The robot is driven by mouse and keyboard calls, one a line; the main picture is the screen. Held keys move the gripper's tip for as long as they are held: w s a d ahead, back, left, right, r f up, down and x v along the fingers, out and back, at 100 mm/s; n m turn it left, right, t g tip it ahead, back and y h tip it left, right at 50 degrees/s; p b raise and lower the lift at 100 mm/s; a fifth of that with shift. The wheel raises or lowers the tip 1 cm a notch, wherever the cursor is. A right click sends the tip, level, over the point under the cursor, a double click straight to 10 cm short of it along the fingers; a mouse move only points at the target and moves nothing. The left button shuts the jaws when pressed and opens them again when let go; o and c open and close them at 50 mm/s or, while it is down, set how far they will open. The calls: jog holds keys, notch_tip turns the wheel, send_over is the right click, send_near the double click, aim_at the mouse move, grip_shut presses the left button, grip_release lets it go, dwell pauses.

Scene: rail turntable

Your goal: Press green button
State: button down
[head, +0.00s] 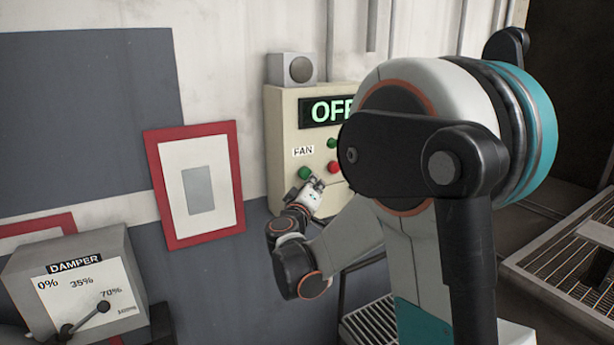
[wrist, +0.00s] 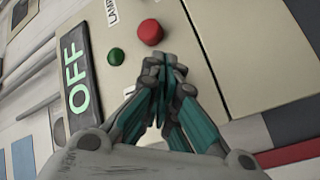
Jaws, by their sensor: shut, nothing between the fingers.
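A cream control box (head: 283,130) on the wall carries a lit OFF display (head: 331,111). Below the display, a green button (head: 304,173) sits at the lower left under the FAN label (head: 303,151). A red button (head: 333,167) is to its right; it also shows in the wrist view (wrist: 151,32). A smaller green round piece (head: 332,143) is above the red one and shows in the wrist view (wrist: 116,56). My gripper (head: 314,184) is shut and empty, close to the lower-left green button. My fingers (wrist: 165,70) seem to hide that button in the wrist view; contact is unclear.
A damper box (head: 85,275) with a lever stands at the lower left. A red-framed sign (head: 197,184) hangs on the wall left of the control box. A small grey box (head: 291,68) sits on top of it. My arm covers the control box's right side.

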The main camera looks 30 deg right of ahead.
jog(key=shift+w, duration=0.15)
jog(key=shift+w, duration=0.25)
jog(key=shift+w+b, duration=0.3)
jog(key=shift+w, duration=0.1)
dwell(0.7)
jog(key=shift+s, duration=0.1)
dwell(0.3)
jog(key=shift+s, duration=0.7)
jog(key=s, duration=0.5)
jog(key=shift+d, duration=0.1)
dwell(0.8)
